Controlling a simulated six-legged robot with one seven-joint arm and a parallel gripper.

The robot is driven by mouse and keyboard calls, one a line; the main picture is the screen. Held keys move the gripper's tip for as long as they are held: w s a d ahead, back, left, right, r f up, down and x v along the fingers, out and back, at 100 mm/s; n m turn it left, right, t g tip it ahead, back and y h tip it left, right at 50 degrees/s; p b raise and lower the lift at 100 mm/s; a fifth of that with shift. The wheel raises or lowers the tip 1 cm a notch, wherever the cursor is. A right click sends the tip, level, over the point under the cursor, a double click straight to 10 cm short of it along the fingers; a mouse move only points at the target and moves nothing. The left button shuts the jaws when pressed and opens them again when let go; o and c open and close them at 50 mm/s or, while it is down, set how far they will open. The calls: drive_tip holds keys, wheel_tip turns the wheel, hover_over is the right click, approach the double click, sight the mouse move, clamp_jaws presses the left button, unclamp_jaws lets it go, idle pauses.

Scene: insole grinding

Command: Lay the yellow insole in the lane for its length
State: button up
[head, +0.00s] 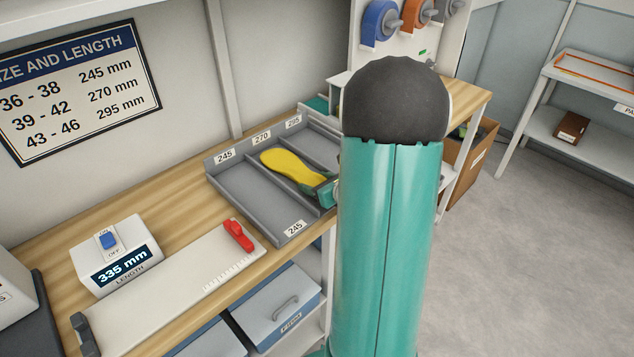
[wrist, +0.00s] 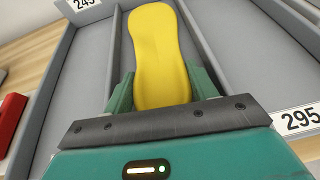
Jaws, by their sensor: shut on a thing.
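The yellow insole (head: 290,168) is in the middle lane of the grey tray (head: 258,217), the lane labelled 270 at its far end. It lies lengthwise along the lane; I cannot tell whether it touches the floor. My gripper (head: 328,192) is at the insole's near end, mostly hidden behind my arm in the head view. In the wrist view, the fingers of my gripper (wrist: 152,92) are shut on both sides of the insole (wrist: 158,50), between the lane's dividers. The lane to the left, labelled 245 (head: 224,156), is empty.
The length gauge (head: 118,258) reads 335 mm; its board (head: 170,285) carries a red slider (head: 239,235). A wall chart (head: 75,88) lists sizes and 245, 270 and 295 mm. The 295 label (wrist: 300,119) marks the right lane, which looks empty.

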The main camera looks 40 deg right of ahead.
drive_tip(key=shift+f, duration=0.15)
drive_tip(key=o, duration=1.1)
drive_tip(key=shift+c, duration=0.2)
